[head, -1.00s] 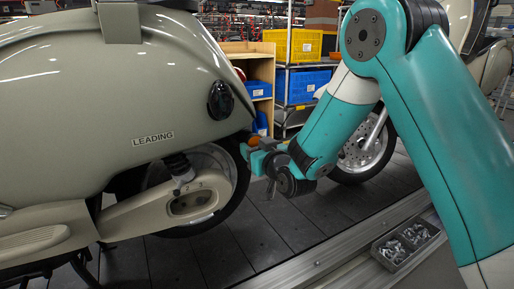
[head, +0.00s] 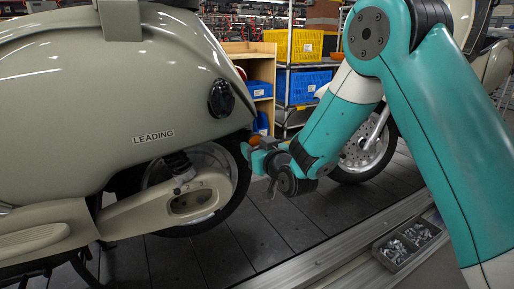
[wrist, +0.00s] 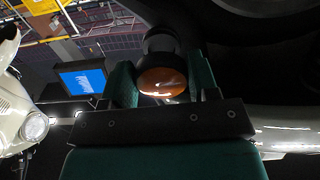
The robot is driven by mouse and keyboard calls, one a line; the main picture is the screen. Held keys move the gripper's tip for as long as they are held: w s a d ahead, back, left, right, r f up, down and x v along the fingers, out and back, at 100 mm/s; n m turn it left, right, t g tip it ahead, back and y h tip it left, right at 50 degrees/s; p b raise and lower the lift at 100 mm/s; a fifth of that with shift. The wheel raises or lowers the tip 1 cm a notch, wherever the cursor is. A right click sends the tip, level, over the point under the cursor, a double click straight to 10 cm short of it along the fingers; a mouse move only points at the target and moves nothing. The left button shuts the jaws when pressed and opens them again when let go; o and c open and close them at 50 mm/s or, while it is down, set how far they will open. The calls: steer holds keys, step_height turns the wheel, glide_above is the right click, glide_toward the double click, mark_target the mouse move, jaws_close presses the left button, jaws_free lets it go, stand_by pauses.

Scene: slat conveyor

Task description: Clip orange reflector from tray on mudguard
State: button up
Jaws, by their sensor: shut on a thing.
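The orange reflector (wrist: 162,82) sits between the two teal fingers of my gripper (wrist: 163,88) in the wrist view, and my gripper is shut on it. It shows as a small orange spot (head: 254,140) in the head view. My gripper (head: 249,150) is at the rear of the cream scooter (head: 110,90), close by the rear wheel (head: 238,175). The dark mudguard area lies just left of the reflector; I cannot tell whether they touch. A dark round part (wrist: 160,40) is right behind the reflector in the wrist view. The tray (head: 381,258) at lower right holds several silver pieces.
The scooter stands on the dark slat conveyor (head: 265,245), edged by a metal rail (head: 300,268). A second scooter's wheel (head: 365,155) stands behind my arm. Shelves with a yellow crate (head: 292,44) and a blue bin (head: 308,86) are at the back.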

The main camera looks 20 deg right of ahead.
steer(key=shift+w, duration=0.2)
steer(key=shift+w+a, duration=0.15)
steer(key=shift+w, duration=0.45)
steer(key=shift+w+a, duration=0.15)
steer(key=shift+w, duration=0.45)
steer(key=shift+w, duration=0.2)
stand_by(0.5)
steer(key=o, duration=1)
steer(key=shift+s+d+b, duration=0.55)
steer(key=shift+s+b, duration=1.4)
steer(key=shift+s, duration=0.9)
steer(key=shift+s+d+b, duration=0.55)
steer(key=shift+s+b, duration=1.4)
steer(key=shift+s, duration=0.85)
steer(key=shift+s+d+b, duration=0.55)
steer(key=shift+s+b, duration=1.4)
steer(key=shift+s, duration=0.9)
